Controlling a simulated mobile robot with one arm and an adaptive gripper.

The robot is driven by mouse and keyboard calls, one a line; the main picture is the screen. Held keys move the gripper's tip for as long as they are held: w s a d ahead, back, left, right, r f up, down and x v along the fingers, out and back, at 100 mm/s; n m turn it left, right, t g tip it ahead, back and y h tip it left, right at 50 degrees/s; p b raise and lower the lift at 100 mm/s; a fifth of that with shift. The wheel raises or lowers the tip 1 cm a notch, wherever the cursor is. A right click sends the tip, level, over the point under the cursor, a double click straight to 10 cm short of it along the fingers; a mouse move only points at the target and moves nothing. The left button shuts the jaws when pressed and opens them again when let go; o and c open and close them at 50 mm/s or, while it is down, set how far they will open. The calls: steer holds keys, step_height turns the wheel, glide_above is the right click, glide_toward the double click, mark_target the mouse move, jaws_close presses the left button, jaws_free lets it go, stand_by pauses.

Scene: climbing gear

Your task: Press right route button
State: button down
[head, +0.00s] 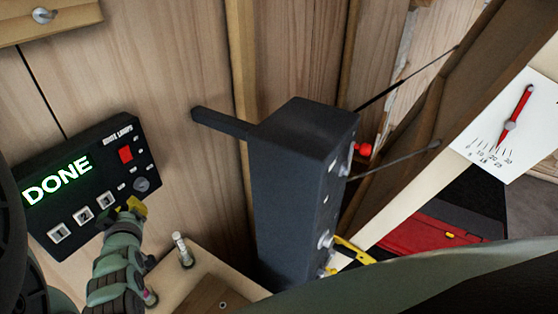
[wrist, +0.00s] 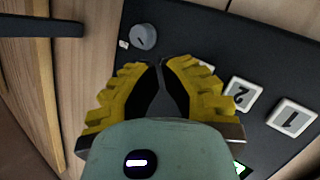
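A dark control panel (head: 92,160) labelled "ROUTE LAMPS" is on the wooden wall at left, with a green display (head: 58,180) reading "DONE". Three square white route buttons line its lower edge; the right one (head: 105,199) is nearest my gripper. My gripper (head: 132,207), with yellow fingers, is just right of that button at the panel's lower right. In the wrist view my gripper (wrist: 159,66) has its fingertips together and holds nothing. Buttons "2" (wrist: 240,94) and "1" (wrist: 291,117) show there; the right button is largely hidden behind the fingers. Whether I touch it is unclear.
A red button (head: 125,153) and a grey knob (head: 141,185) are on the panel's right side. A dark grey post (head: 290,190) with a side bar stands to the right. A white dial gauge (head: 508,125) is at far right.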

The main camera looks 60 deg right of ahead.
mark_target(120, 193)
steer(key=shift+w+b, duration=1.2)
steer(key=shift+w, duration=0.3)
steer(key=shift+w+b, duration=0.3)
steer(key=shift+b, duration=0.3)
steer(key=shift+w+b, duration=0.45)
steer(key=shift+b, duration=0.15)
stand_by(0.9)
steer(key=shift+s, duration=0.8)
steer(key=shift+s+d, duration=0.1)
steer(key=shift+s, duration=2.4)
